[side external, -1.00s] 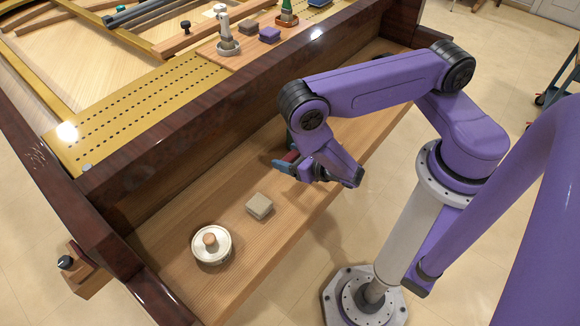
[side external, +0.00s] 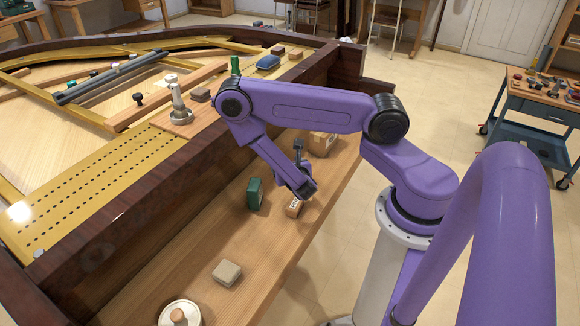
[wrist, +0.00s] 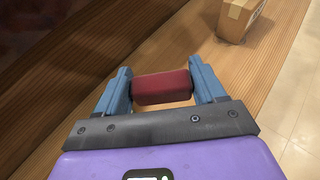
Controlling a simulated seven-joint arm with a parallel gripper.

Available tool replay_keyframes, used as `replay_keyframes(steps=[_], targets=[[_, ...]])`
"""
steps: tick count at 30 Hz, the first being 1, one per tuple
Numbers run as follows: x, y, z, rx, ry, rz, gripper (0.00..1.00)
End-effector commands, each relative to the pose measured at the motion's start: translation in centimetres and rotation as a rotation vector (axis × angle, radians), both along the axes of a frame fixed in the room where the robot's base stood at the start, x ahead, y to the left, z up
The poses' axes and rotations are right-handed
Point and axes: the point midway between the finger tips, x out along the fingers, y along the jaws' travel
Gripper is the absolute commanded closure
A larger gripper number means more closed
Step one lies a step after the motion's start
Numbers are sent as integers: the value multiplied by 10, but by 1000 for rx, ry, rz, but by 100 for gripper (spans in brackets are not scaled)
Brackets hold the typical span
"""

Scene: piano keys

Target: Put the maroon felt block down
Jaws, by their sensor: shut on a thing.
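The maroon felt block (wrist: 163,87) is held crosswise between the two blue fingers of my gripper (wrist: 162,86) in the wrist view. A strip of wooden shelf shows between the block and the gripper's dark crossbar. In the side external view my gripper (side external: 298,150) is over the wooden shelf (side external: 190,268), pointing towards its far end. The block cannot be made out there. Whether the block touches the shelf cannot be told.
A cardboard box (side external: 323,144) stands on the shelf beyond my gripper; it also shows in the wrist view (wrist: 240,18). A green object (side external: 255,194), a small tan box (side external: 293,207), a beige block (side external: 227,273) and a round tin (side external: 180,314) are nearer.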

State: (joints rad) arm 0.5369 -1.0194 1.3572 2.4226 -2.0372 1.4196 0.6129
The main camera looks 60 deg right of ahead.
Motion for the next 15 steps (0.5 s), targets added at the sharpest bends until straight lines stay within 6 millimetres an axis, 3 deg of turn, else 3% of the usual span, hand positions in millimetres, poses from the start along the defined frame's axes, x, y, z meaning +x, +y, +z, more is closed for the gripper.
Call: replay_keyframes(steps=[1,6,15], targets=[[-6,-15,2,-1,1,-66,59],[-25,-51,7,-2,-2,-238,59],[-44,-78,10,-1,-4,-383,59]])
